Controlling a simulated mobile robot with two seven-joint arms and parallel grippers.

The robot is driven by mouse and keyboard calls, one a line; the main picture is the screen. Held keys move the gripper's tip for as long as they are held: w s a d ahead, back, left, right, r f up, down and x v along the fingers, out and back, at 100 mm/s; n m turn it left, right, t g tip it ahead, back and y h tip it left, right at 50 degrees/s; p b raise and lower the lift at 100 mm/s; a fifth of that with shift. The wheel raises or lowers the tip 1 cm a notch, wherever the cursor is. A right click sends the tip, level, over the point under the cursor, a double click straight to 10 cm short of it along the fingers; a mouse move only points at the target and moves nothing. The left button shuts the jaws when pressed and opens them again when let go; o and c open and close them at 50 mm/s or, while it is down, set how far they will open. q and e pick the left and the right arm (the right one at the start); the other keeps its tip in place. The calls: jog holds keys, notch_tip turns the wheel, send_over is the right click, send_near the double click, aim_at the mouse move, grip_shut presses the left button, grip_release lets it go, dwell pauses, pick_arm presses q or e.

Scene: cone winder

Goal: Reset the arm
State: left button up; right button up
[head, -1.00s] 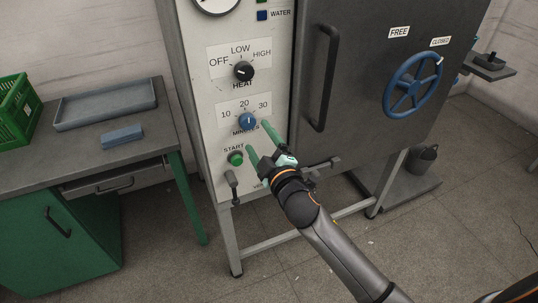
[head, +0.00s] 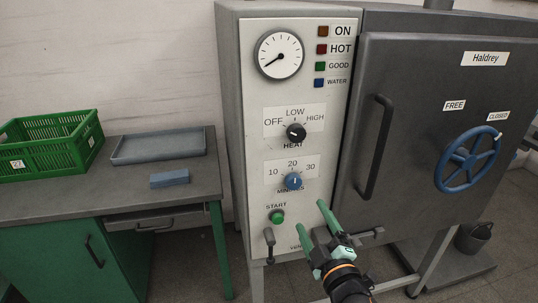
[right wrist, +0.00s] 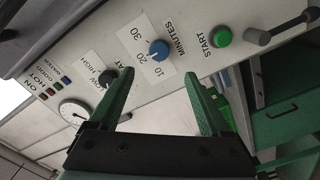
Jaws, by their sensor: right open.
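My right gripper (head: 312,216) is open and empty in the head view, its green fingers pointing up toward the control panel (head: 255,185). The fingers appear right of the green start button (head: 277,217) and below the blue minutes knob (head: 293,181). In the right wrist view the open fingers (right wrist: 160,77) frame the panel, with the minutes knob (right wrist: 159,50) between them and the start button (right wrist: 221,36) to the right. I see no contact with the panel. The vent lever (head: 269,246) hangs below the start button. My left gripper is out of view.
The black heat knob (head: 296,133) and gauge (head: 279,54) sit higher on the panel. The closed door (head: 415,130) has a long handle (head: 375,148) and a blue wheel (head: 467,160). A bench at left holds a green crate (head: 50,145), a tray (head: 158,158) and a blue block (head: 169,178).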

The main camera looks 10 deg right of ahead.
jog(key=s+a+f+m+g+y, duration=0.1)
jog(key=s+f+m+g, duration=0.3)
jog(key=s+f, duration=0.7)
jog(key=s+a+f+m+g, duration=0.1)
jog(key=s+f+m+g, duration=0.3)
jog(key=s+f, duration=0.7)
notch_tip(320, 180, down, 6)
jog(key=shift+f+m+g+y+p, duration=0.1)
jog(key=shift+m+g+y+p, duration=0.25)
jog(key=shift+m, duration=0.45)
